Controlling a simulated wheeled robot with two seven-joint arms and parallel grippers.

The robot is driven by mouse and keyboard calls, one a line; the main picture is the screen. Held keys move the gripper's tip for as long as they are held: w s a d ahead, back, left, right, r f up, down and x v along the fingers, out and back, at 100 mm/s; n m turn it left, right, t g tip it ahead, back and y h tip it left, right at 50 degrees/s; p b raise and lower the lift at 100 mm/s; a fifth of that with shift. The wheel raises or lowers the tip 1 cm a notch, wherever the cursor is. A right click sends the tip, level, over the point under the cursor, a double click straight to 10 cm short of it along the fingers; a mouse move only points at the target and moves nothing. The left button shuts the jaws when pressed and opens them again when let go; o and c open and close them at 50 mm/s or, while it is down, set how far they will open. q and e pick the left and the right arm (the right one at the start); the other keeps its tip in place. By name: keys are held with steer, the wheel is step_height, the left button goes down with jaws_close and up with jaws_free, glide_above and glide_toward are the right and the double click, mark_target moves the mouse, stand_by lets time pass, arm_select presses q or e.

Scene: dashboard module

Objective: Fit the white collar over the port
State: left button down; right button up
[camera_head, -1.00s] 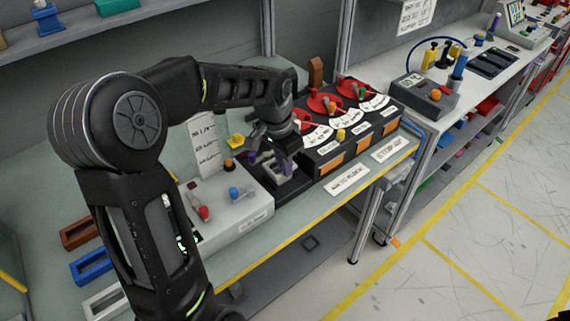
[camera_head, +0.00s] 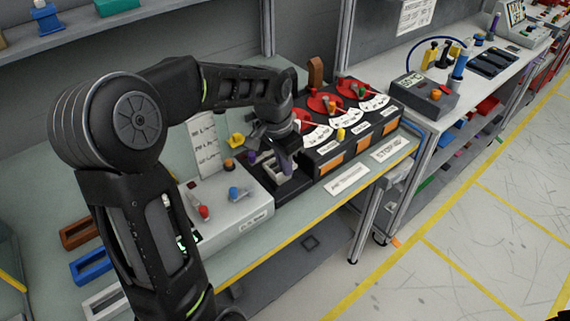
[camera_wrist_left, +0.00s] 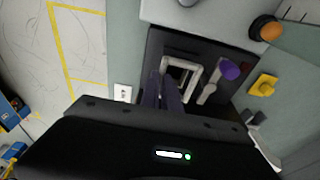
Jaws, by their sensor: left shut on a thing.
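The white collar (camera_wrist_left: 193,68), a pale square frame, shows in the left wrist view over a dark panel. My left gripper (camera_wrist_left: 167,96) is shut on its near side. Inside the frame is a dark opening with a grey shape, which seems to be the port (camera_wrist_left: 178,75); whether the collar is seated around it or just above it I cannot tell. In the head view my left gripper (camera_head: 284,165) points down at the black module, with the collar (camera_head: 272,167) partly hidden at its fingertips.
A purple-knobbed lever (camera_wrist_left: 229,69) stands close beside the collar. A grey control box (camera_head: 235,205) is to the left, and black modules with red dials (camera_head: 322,103) to the right. Brown, blue and white (camera_head: 104,301) rectangular frames lie at the bench's left.

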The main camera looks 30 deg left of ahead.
mark_target(281, 173)
arm_select(q)
steer(key=shift+f+b, duration=0.65)
steer(key=shift+f, duration=0.2)
stand_by(0.3)
steer(key=c, duration=1.5)
jaws_free()
steer(key=shift+r, duration=0.3)
steer(key=r, duration=0.4)
steer(key=s+r, duration=0.1)
steer(key=r, duration=0.2)
steer(key=shift+a+r+b, duration=0.1)
steer(key=shift+a+b, duration=0.1)
steer(key=shift+b, duration=0.2)
steer(key=shift+s, duration=0.1)
